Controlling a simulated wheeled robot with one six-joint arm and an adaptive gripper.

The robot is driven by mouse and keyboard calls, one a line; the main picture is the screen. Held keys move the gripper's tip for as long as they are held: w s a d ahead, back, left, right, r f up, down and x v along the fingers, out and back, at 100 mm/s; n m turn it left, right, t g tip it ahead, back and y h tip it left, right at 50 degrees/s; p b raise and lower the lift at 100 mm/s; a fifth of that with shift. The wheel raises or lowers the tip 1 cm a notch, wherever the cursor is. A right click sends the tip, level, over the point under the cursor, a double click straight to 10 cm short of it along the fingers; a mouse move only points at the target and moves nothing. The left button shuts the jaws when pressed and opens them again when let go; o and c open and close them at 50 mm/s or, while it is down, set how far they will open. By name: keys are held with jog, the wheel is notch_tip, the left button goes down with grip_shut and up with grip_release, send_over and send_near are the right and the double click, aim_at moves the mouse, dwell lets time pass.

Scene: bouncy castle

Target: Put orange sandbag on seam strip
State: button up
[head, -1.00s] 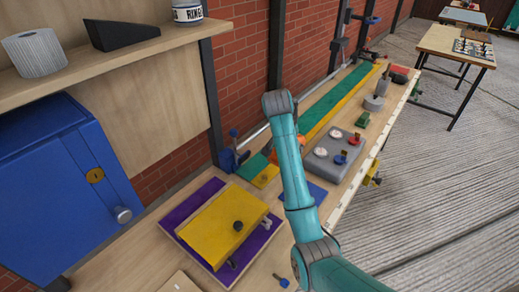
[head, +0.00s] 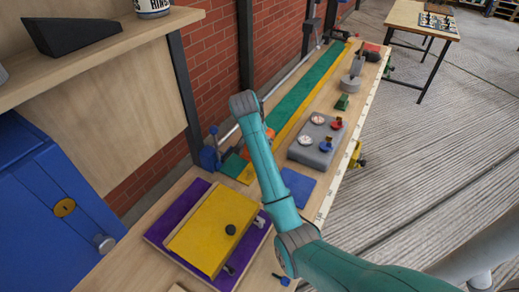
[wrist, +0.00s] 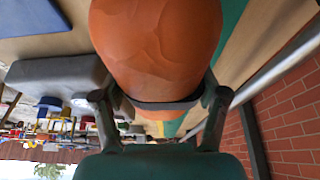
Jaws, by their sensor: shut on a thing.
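The orange sandbag (wrist: 155,45) fills the upper middle of the wrist view, with a dark band around its narrow end. My gripper (wrist: 160,105) is shut on it, one finger at each side. In the head view only a sliver of the sandbag (head: 270,132) shows behind my arm, over the bench. The seam strip (head: 297,97) is a long green band with a yellow edge running along the wall side of the bench. My arm hides part of it. Green strip also shows beside the bag in the wrist view (wrist: 232,18). I cannot tell whether the bag touches the strip.
A grey box with dials (head: 316,142) and a blue square (head: 298,186) lie right of the strip. A blue clamp (head: 209,152) stands at its near end. A yellow board (head: 212,232) on a purple base is nearer. A metal rail runs along the brick wall.

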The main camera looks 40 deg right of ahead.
jog(key=shift+f, duration=1.9)
jog(key=o, duration=1.8)
jog(key=shift+f, duration=0.15)
